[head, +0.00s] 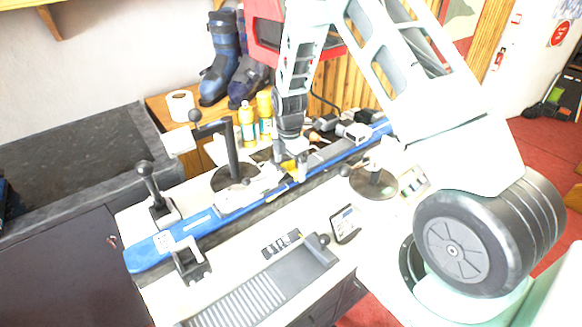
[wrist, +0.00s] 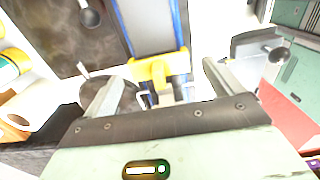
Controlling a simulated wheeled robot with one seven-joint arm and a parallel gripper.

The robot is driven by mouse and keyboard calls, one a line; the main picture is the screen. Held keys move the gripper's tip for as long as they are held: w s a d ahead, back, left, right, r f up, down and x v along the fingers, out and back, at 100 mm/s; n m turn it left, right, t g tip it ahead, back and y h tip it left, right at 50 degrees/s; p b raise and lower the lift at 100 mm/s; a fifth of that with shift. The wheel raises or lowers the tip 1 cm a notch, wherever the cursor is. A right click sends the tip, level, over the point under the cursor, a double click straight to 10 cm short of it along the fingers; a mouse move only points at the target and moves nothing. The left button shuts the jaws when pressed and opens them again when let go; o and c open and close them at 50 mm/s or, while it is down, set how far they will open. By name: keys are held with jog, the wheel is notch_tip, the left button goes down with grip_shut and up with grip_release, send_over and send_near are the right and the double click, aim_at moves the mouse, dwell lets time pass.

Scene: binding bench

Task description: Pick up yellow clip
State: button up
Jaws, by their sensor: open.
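The yellow clip (wrist: 160,68) shows in the wrist view on the blue-edged ski (wrist: 148,22), just beyond and between my fingertips. In the head view a small yellow part of it (head: 287,188) shows on the ski (head: 160,252), just below my gripper. My gripper (head: 291,172) points down over the middle of the ski. In the wrist view my gripper (wrist: 163,82) has its two fingers spread wide, with nothing held between them. From these views I cannot tell the exact gap between the fingers and the clip.
A round-based black post (head: 234,175) stands left of my gripper, and another round base (head: 374,183) stands to the right. A clamp (head: 190,262) is at the ski's near end. Yellow bottles (head: 248,124) and boots (head: 222,70) are behind. A grey ribbed board (head: 265,290) lies in front.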

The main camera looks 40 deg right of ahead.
jog(key=c, duration=1.1)
notch_tip(320, 180, up, 10)
jog(key=shift+f+b, duration=0.25)
jog(key=shift+b, duration=1)
notch_tip(320, 180, up, 7)
jog(key=p, duration=0.5)
send_over(289, 162)
jog(key=shift+f, duration=0.2)
